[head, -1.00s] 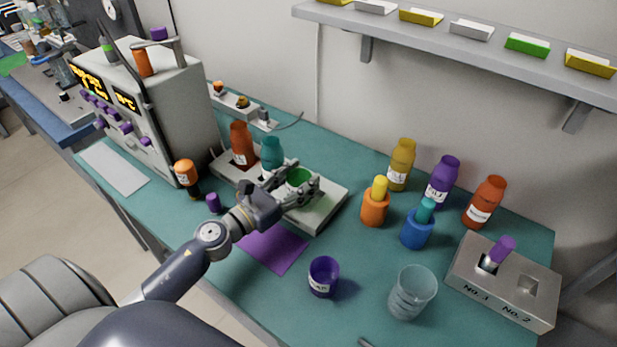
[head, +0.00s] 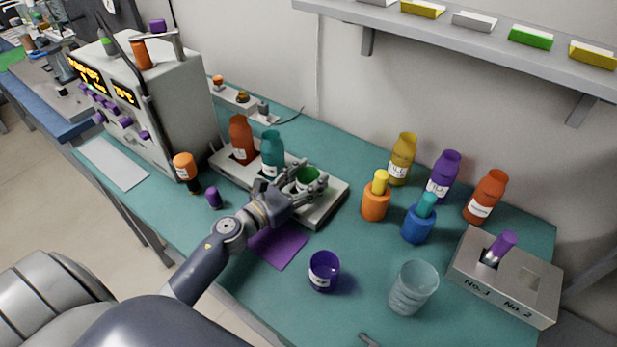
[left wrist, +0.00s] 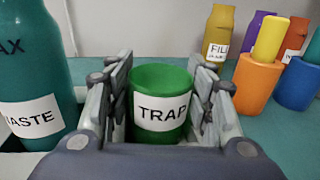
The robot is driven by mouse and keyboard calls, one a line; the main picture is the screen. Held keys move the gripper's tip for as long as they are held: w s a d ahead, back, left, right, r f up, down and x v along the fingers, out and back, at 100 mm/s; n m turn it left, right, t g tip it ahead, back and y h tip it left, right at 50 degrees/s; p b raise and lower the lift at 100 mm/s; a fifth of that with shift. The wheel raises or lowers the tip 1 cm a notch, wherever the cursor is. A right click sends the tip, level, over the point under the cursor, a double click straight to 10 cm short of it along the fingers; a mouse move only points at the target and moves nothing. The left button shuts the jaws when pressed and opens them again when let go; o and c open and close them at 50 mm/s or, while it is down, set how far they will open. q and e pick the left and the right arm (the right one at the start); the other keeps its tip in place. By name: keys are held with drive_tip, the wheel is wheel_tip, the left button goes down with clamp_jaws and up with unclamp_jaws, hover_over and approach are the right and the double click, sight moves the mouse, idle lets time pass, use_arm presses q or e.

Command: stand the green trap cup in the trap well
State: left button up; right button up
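The green trap cup (head: 307,177) is upright at the right part of the grey tray block (head: 335,203). My left gripper (head: 307,188) has its fingers on both sides of the cup and looks shut on it. In the left wrist view the cup (left wrist: 161,108) stands between the finger pads with its TRAP label facing the camera. The trap well is hidden behind the cup and fingers, and I cannot tell whether the cup's base is in it. My right gripper is not in view.
A teal waste bottle (head: 272,153) and a red bottle (head: 241,140) stand in the tray, left of the cup. Orange (head: 375,203) and blue (head: 417,226) containers stand to the right. A purple cup (head: 323,272) and clear beaker (head: 412,287) are nearer. A purple mat (head: 279,249) lies in front.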

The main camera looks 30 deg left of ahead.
use_arm(q)
drive_tip(key=shift+o, duration=1.4)
drive_tip(key=shift+s+r, duration=0.1)
drive_tip(key=b+v, duration=0.3)
drive_tip(key=v, duration=0.8)
drive_tip(key=shift+s+a, duration=0.15)
drive_tip(key=shift+s, duration=0.25)
drive_tip(key=shift+r, duration=0.1)
